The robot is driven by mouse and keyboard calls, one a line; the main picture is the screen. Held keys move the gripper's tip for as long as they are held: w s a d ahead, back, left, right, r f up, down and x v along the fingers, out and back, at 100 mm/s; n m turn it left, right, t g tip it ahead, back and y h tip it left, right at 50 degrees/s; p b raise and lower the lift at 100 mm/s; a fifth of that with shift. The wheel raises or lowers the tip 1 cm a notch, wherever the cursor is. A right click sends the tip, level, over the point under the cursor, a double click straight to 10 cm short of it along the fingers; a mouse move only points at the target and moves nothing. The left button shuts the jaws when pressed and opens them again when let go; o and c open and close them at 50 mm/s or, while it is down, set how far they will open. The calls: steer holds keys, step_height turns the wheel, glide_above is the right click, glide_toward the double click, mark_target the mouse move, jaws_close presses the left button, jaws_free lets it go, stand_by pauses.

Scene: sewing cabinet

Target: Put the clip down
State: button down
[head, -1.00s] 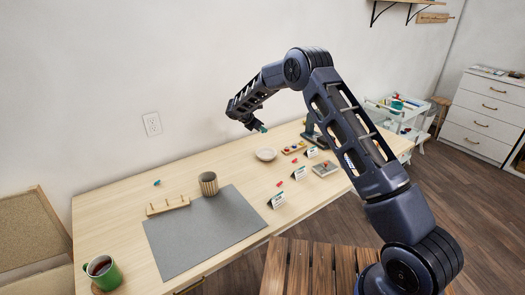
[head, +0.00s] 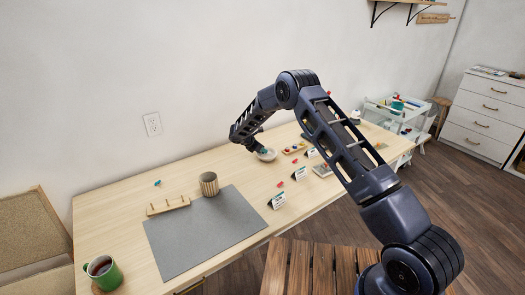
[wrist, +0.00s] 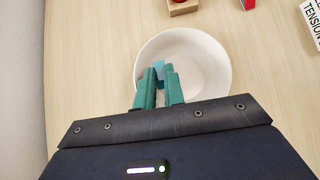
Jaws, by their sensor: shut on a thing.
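My gripper (wrist: 160,84) has teal fingers and is shut on a small light-blue clip (wrist: 159,68) in the wrist view. The fingertips and clip are over the inside of a round white bowl (wrist: 205,62). I cannot tell whether the clip touches the bowl's floor. In the head view the gripper (head: 258,148) is low at the bowl (head: 267,156), near the back of the table; the clip cannot be made out there.
The wooden table (head: 235,165) carries a grey mat (head: 205,235), a ribbed cup (head: 209,184), a pegged wooden rack (head: 168,205) and a green mug (head: 103,272). Right of the bowl are a small tray (head: 294,148) and label cards (head: 278,201). A small teal piece (head: 157,183) lies at the back left.

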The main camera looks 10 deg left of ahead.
steer(key=shift+f, duration=0.6)
steer(key=c, duration=1.8)
jaws_free()
steer(key=shift+o, duration=0.2)
steer(key=shift+r, duration=0.25)
steer(key=v, duration=1.2)
steer(key=shift+r, duration=0.45)
